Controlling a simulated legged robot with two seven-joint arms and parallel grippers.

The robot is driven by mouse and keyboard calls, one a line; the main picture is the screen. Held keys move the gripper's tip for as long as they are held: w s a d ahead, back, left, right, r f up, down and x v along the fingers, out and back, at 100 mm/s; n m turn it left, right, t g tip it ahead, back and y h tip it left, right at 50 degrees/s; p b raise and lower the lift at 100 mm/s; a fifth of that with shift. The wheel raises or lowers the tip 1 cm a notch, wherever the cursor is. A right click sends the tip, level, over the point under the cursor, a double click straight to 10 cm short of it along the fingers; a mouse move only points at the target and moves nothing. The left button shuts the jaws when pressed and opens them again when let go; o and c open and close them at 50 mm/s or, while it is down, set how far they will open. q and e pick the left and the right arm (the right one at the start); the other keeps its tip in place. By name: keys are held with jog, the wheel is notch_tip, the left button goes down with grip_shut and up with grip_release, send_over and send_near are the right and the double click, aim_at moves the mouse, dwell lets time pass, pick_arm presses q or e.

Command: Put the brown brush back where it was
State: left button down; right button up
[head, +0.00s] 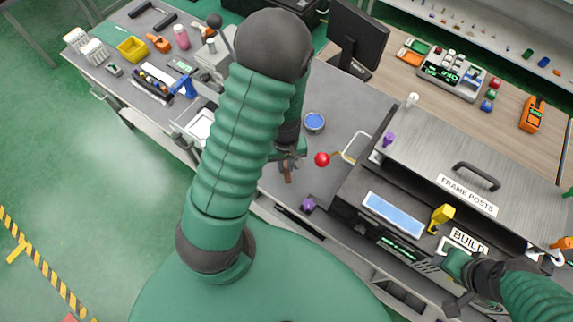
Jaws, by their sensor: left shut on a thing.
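My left gripper (289,162) is over the grey worktop, left of the machine. It is shut on the brown brush (288,174), a small piece of which shows below the fingers. The rest of the brush is hidden by the gripper and arm. My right gripper (458,305) is at the lower right, in front of the machine near the BUILD label. Its fingers are too small and dark to tell open from shut.
A red-knobbed lever (322,159) stands just right of my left gripper. A blue-topped round tin (314,122) is behind it. The grey machine (440,170) fills the right. A yellow bin (132,49) and tools crowd the far left worktop.

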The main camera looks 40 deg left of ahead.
aim_at(287, 165)
pick_arm(q)
jog(key=shift+w+a, duration=0.5)
jog(key=shift+w+f, duration=0.1)
jog(key=shift+f, duration=0.15)
jog(key=f, duration=0.2)
jog(key=shift+d+f, duration=0.2)
jog(key=shift+f, duration=0.1)
jog(key=shift+w+d+f, duration=0.1)
jog(key=shift+f, duration=0.1)
jog(key=c, duration=1.7)
grip_release()
jog(key=shift+c, duration=0.2)
jog(key=o, duration=0.4)
jog(key=shift+a, duration=0.25)
notch_tip(287, 165, up, 12)
jog(key=shift+p, duration=0.4)
